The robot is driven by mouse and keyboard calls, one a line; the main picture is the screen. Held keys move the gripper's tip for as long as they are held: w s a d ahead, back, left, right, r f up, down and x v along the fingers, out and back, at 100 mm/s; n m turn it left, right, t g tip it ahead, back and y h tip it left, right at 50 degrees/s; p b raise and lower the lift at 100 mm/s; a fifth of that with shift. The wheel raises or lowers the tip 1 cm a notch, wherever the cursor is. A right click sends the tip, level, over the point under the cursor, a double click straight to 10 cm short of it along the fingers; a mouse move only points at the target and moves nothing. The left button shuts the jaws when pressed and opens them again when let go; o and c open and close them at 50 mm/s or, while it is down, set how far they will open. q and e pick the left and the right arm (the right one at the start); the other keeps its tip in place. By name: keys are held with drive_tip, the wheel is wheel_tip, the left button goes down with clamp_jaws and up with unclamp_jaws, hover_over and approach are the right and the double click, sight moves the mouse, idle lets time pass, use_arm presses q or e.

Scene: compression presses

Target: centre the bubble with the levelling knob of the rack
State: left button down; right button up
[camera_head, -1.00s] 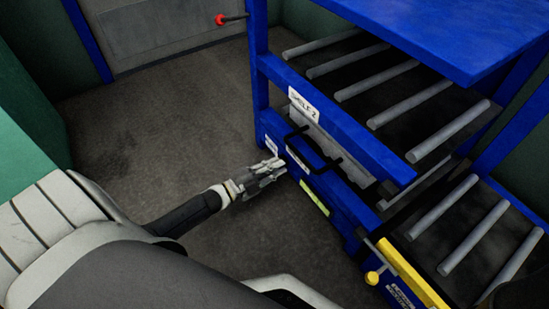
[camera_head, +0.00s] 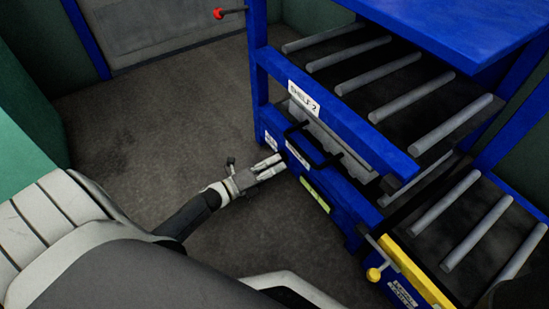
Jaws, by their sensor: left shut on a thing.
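The blue rack (camera_head: 340,127) stands at the right, with a label reading like "Shelf 2" on its front beam. My left gripper (camera_head: 275,167) is at the lower front beam, near its left end and below the black handle. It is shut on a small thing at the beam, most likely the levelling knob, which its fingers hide. A yellow-green strip (camera_head: 314,195), perhaps the bubble level, sits on the beam to the right of the gripper. It is too small to show where the bubble stands. My right gripper is out of view.
A black handle (camera_head: 313,157) sticks out just above my left gripper. A yellow bar (camera_head: 415,273) with a yellow knob (camera_head: 374,274) is at the lower right. A red knob (camera_head: 219,13) juts left from the rack's upper post. The floor (camera_head: 160,120) to the left is clear.

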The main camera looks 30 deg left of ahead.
use_arm(q)
drive_tip(key=shift+f+m, duration=0.15)
drive_tip(key=shift+m, duration=0.65)
drive_tip(key=c, duration=1.5)
unclamp_jaws()
drive_tip(key=shift+a, duration=0.1)
drive_tip(key=v, duration=1.2)
